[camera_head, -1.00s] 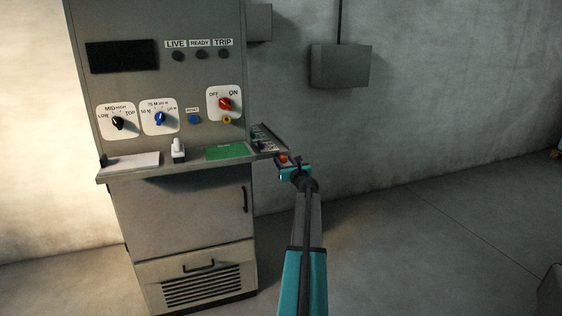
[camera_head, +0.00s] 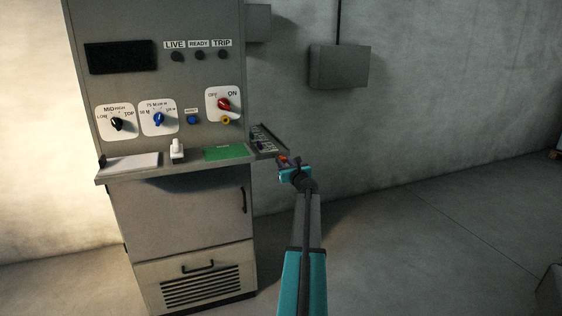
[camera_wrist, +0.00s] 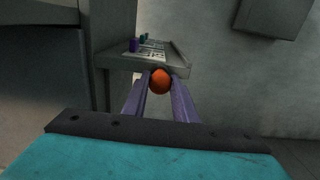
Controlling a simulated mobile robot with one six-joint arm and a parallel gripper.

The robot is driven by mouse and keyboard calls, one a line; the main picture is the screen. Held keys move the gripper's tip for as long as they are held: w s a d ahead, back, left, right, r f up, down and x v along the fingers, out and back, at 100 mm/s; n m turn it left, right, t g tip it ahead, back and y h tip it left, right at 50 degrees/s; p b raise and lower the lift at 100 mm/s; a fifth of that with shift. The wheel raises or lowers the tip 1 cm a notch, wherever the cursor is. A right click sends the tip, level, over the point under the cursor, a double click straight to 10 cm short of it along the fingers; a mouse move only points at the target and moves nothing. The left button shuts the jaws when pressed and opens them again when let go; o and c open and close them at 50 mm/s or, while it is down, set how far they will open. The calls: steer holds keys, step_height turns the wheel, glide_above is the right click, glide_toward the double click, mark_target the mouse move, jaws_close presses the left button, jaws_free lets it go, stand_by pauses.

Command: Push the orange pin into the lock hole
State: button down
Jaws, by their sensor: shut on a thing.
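The orange pin (camera_wrist: 160,81) shows as a round orange end between the two fingers of my gripper (camera_wrist: 160,88) in the wrist view. My gripper is shut on it. In the head view the orange pin (camera_head: 283,159) is a small spot at the tip of my teal gripper (camera_head: 290,169), beside the side tray. The lock hole is probably the one in the yellow ring (camera_head: 226,120) below the red OFF/ON switch (camera_head: 224,104) on the panel. My gripper is to the right of and below that ring, apart from it.
The side tray (camera_wrist: 132,63) ahead of my gripper holds a purple piece (camera_wrist: 134,45) and a green piece (camera_wrist: 146,37). The cabinet shelf carries a white-topped piece (camera_head: 177,150) and a green pad (camera_head: 225,153). A grey wall box (camera_head: 340,66) hangs right. Floor right of the cabinet is clear.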

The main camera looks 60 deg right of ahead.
mark_target(284, 161)
steer(key=shift+s+a, duration=0.4)
steer(key=shift+s, duration=0.15)
stand_by(0.9)
steer(key=shift+v, duration=1.9)
steer(key=shift+v, duration=2.05)
